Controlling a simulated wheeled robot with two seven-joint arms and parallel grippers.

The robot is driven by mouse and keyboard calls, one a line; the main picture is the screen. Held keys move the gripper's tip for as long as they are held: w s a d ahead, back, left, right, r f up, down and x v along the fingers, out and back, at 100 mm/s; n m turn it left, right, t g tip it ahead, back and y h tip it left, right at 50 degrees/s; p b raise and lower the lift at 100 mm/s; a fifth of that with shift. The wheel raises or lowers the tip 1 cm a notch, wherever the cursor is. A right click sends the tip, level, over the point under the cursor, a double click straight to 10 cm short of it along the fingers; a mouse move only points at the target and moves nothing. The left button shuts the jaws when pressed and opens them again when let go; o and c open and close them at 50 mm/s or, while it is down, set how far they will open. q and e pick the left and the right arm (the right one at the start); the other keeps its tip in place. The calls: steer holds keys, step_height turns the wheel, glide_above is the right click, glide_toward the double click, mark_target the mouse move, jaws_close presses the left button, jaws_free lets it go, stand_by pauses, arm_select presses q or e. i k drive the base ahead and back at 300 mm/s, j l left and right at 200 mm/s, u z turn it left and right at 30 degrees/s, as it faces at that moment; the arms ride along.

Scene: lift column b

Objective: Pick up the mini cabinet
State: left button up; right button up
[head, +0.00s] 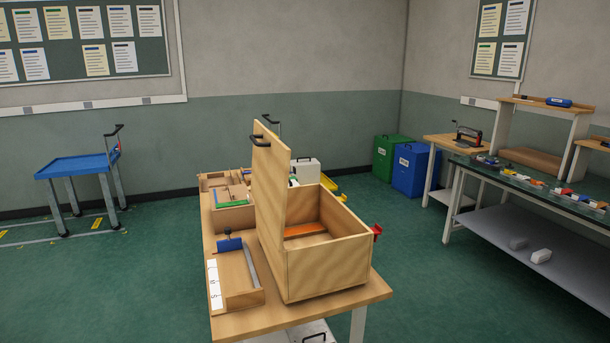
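A light wooden box-like cabinet (328,265) stands on the wooden table (350,304) in the middle of the head view. I take it to be the mini cabinet. Its panel (272,200) stands upright and open on the left side, with a black handle (261,141) near the top. An orange strip (305,230) shows inside, and part of the interior is hidden by the walls. Neither of my grippers is in view.
Left of the cabinet are a wooden tray (236,284) and a blue-handled tool (229,244). A red piece (377,232) is at its right. A blue cart (78,165) stands far left, a green-topped bench (535,183) right.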

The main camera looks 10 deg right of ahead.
mark_target(308, 170)
steer(key=i+l+z, duration=0.6)
steer(key=z, duration=0.15)
steer(key=i+l+z, duration=0.3)
steer(key=z, duration=0.15)
steer(key=i+z, duration=0.9)
steer(key=i+u, duration=0.35)
steer(key=i, duration=0.3)
steer(key=i+l+u, duration=0.35)
steer(key=i, duration=0.25)
steer(key=i+j+u, duration=0.4)
steer(key=i+u, duration=0.45)
steer(key=i+j+u, duration=0.1)
steer(key=i+u, duration=0.3)
steer(key=i+l+u, duration=0.15)
steer(key=i+u, duration=0.25)
steer(key=i, duration=0.7)
steer(key=i+j+z, duration=0.15)
steer(key=i, duration=0.55)
steer(key=i+j, duration=0.1)
steer(key=i, duration=0.6)
steer(key=i+l+z, duration=0.1)
steer(key=i+z, duration=0.3)
steer(key=i, duration=1.05)
steer(key=i+l+u, duration=0.1)
steer(key=i+u, duration=0.25)
steer(key=u, duration=0.15)
steer(key=i+l+u, duration=0.25)
steer(key=u, duration=0.2)
steer(key=i+l+u, duration=0.35)
steer(key=u, duration=0.15)
